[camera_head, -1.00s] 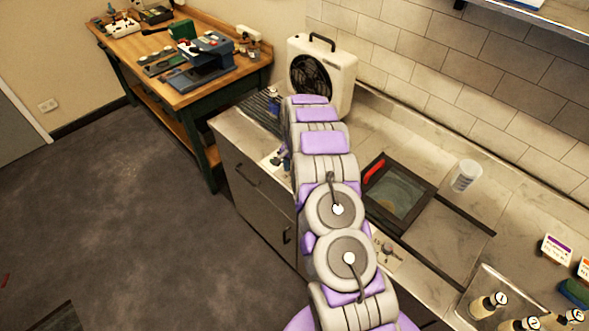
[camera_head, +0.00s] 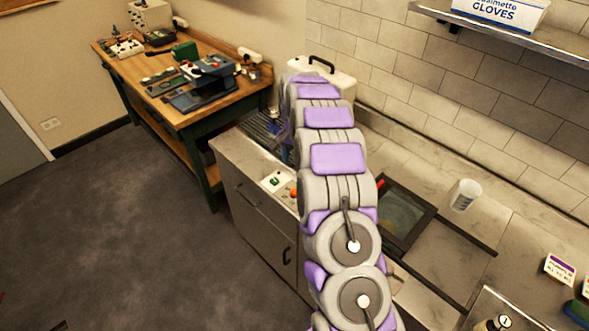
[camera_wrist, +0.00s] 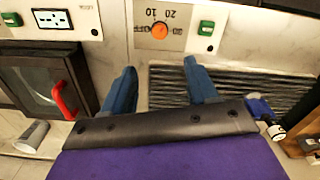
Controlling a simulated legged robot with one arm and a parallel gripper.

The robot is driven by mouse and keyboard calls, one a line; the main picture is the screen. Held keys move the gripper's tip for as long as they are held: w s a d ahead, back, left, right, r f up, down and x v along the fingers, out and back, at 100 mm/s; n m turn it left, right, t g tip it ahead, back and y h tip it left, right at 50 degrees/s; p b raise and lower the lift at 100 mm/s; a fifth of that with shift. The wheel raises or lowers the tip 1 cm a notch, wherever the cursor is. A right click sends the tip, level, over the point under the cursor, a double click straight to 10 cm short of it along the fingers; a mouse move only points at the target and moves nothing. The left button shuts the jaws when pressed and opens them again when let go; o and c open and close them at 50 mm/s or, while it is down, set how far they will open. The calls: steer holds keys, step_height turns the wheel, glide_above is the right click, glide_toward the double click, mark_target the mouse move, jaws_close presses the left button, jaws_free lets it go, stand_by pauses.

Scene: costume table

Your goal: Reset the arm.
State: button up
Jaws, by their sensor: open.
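My gripper (camera_wrist: 160,82) is open and empty in the wrist view, its two blue fingers spread apart. Beyond the fingers is a pale panel (camera_wrist: 140,40) with an orange knob (camera_wrist: 160,30) and a green switch (camera_wrist: 206,28). I cannot tell whether a finger touches anything. In the head view my grey and purple arm stretches away over the counter (camera_head: 480,235). The fingers are not clear there. The orange knob (camera_head: 293,192) shows just left of the arm.
A slatted dark grille (camera_wrist: 230,82) lies beyond the fingers. A dark-framed glass panel (camera_head: 432,213) and a clear cup (camera_head: 464,195) are right of my arm.

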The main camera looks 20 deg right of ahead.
steer(key=shift+r, duration=0.75)
steer(key=s+a+r+n+b, duration=0.25)
steer(key=s+a+r, duration=0.25)
steer(key=s, duration=0.5)
steer(key=s+a+r+n+b, duration=0.1)
steer(key=s+a+r+n, duration=0.2)
steer(key=s+a+r, duration=0.5)
steer(key=s+f+n+g+b, duration=0.1)
steer(key=s+f+n+b, duration=0.1)
steer(key=s, duration=1.3)
steer(key=s+f+n+b, duration=0.2)
steer(key=s+f+n, duration=0.1)
steer(key=s, duration=1.2)
steer(key=shift+a+f+g, duration=0.4)
steer(key=shift+a+f, duration=0.05)
